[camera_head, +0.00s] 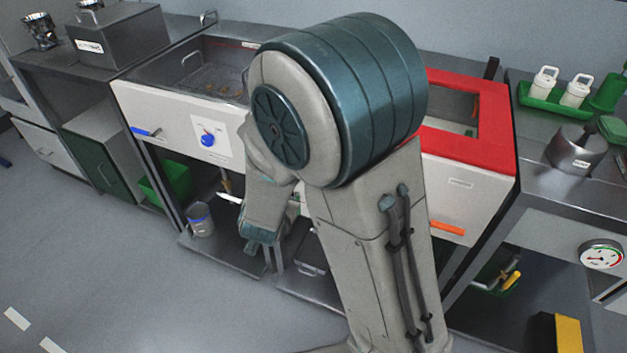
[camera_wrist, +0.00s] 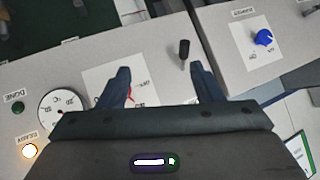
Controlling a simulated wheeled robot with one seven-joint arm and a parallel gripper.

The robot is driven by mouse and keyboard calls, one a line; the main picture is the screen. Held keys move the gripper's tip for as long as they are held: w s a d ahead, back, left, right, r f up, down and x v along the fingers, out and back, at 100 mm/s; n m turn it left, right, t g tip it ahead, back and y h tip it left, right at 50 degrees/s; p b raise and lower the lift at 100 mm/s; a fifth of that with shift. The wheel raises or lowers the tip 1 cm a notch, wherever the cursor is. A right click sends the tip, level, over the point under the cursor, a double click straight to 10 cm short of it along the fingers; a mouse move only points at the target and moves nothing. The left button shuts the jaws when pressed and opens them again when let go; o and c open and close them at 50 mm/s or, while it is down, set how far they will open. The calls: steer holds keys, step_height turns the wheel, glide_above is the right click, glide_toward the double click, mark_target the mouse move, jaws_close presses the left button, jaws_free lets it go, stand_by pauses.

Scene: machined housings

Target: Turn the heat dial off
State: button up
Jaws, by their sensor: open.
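A blue dial (camera_head: 208,139) sits on a white plate on the front panel of the left sink-like unit in the head view. In the wrist view a blue dial (camera_wrist: 263,37) with ON and OFF-like marks is at the upper right, outside my jaws. My gripper (camera_wrist: 160,68) is open and empty. Its fingers lie in front of a white marked plate (camera_wrist: 105,80), where a small red part (camera_wrist: 129,95) shows beside the left finger, mostly hidden. I cannot tell which control is the heat dial. The gripper cannot be made out clearly in the head view.
In the wrist view a dark post (camera_wrist: 184,52) stands near the right finger. A round gauge (camera_wrist: 60,110), a green DONE button (camera_wrist: 18,108) and a lit lamp (camera_wrist: 30,151) are at left. A red-framed unit (camera_head: 500,130) is right of my arm; the left floor is clear.

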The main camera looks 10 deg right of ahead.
steer(key=s+d+f+t+h+b, duration=0.3)
steer(key=s+t+h, duration=0.1)
steer(key=h, duration=0.5)
steer(key=x, duration=1.3)
steer(key=shift+w+m, duration=0.4)
steer(key=c, duration=1)
